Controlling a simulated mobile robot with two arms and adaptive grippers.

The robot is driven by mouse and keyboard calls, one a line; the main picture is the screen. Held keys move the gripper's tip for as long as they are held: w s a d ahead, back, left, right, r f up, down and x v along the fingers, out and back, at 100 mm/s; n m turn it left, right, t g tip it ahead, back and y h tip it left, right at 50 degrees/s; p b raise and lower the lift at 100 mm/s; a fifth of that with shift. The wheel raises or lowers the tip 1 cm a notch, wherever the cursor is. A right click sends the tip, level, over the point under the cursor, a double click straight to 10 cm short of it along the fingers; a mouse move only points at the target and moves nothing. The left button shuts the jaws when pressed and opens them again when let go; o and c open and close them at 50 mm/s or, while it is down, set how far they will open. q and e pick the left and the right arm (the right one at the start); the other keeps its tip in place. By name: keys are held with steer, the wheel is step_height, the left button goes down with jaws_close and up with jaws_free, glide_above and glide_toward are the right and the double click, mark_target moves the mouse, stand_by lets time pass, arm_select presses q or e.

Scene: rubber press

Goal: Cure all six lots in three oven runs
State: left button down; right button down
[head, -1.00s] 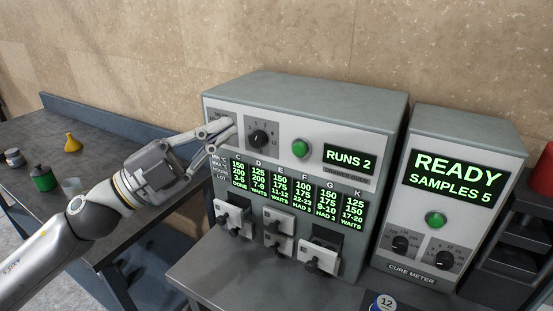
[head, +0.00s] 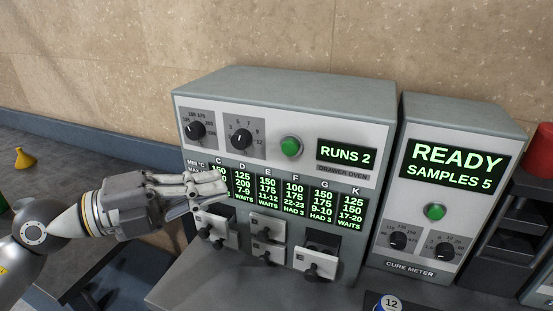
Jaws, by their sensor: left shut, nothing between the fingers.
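The drawer oven (head: 330,92) has a left temperature knob (head: 195,130), a second knob (head: 241,139), a green button (head: 290,147) and a display reading RUNS 2 (head: 346,154). The lot panel (head: 296,190) lists D, E and K as WAITS, F and G as HAD 3; most of C's column is hidden. Small drawers with black knobs sit below: left (head: 203,222), middle upper (head: 267,226), middle lower (head: 275,249) and right (head: 316,258). My left gripper (head: 222,187) is shut and empty, in front of the panel's left end, above the left drawer. My right gripper is out of view.
The cure meter (head: 400,215) stands to the right, reading READY, SAMPLES 5. A dark shelf rack (head: 500,230) and a red object (head: 542,150) are at far right. A yellow funnel (head: 23,158) is at far left.

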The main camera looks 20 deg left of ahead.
mark_target(290, 148)
arm_select(q)
steer(key=shift+d, duration=0.1)
steer(key=w+a+p+x, duration=0.2)
steer(key=p+x, duration=0.4)
steer(key=x, duration=0.6)
steer(key=shift+w+d+p, duration=0.25)
steer(key=shift+w+p, duration=0.15)
stand_by(0.5)
